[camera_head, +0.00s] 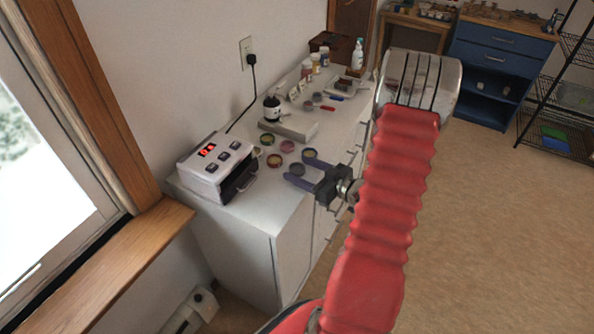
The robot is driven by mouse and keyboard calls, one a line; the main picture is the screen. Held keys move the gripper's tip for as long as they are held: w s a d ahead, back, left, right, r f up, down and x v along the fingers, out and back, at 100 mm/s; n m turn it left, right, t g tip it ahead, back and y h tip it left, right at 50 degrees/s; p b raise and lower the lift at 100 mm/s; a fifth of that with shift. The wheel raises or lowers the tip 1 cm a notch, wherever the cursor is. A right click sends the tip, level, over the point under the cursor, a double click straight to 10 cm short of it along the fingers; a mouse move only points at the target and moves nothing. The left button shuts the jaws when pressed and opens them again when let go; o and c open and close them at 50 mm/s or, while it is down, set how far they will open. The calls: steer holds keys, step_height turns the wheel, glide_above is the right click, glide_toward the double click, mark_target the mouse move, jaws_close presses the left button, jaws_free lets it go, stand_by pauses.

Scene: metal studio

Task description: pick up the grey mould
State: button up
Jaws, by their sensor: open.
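A small round dark grey piece, which looks like the grey mould (297,170), lies near the front edge of the white cabinet top (262,212). My gripper (294,167) reaches in from the right with its jaws open. In this view its two dark blue fingers lie on either side of the grey piece, one above and one below it. I cannot tell whether the fingers touch it or how high they are over the top.
Several round coloured pieces (287,146) lie just beyond my gripper. A white box with a red display (217,163) stands to the left. A black-and-white pot (271,108) stands on a grey slab (297,128) farther back. Bottles (357,54) stand at the far end.

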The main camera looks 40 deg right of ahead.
mark_target(302, 173)
stand_by(0.5)
steer(key=c, duration=1.1)
step_height(302, 173, up, 10)
stand_by(0.5)
